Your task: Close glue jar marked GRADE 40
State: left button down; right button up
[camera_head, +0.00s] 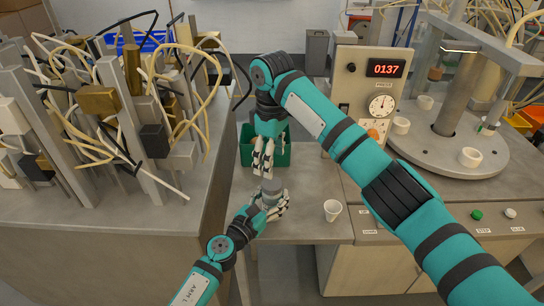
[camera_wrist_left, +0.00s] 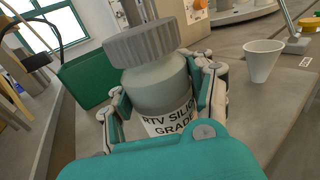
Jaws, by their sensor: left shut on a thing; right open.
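A grey jar (camera_wrist_left: 160,88) with a dark grey ridged lid (camera_wrist_left: 142,44) fills the middle of the left wrist view. Its white label (camera_wrist_left: 168,122) reads "RTV SILI…" and "GRADE"; the number is hidden. The lid sits on top of the jar; I cannot tell whether it is threaded on. My left gripper (camera_wrist_left: 165,100) is shut around the jar body. In the head view, the jar (camera_head: 271,186) shows small between the grippers, with my left gripper (camera_head: 272,204) below. My right gripper (camera_head: 263,160) is open, pointing down just above the jar.
A green bin (camera_head: 245,146) stands behind the grippers. A white cup (camera_head: 332,210) stands on the bench at their right. A machine with a display reading 0137 (camera_head: 386,69) and a round plate (camera_head: 440,150) are further right. Cable-covered posts (camera_head: 130,68) crowd the left bench.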

aim_at(272, 183)
jog(key=shift+n, duration=0.5)
jog(key=shift+f, duration=0.15)
jog(key=shift+f, duration=3.9)
jog(key=shift+c, duration=0.4)
jog(key=c, duration=1.2)
jog(key=o, duration=1.4)
jog(key=shift+r, duration=0.1)
notch_tip(272, 183, up, 12)
jog(key=shift+f, duration=0.1)
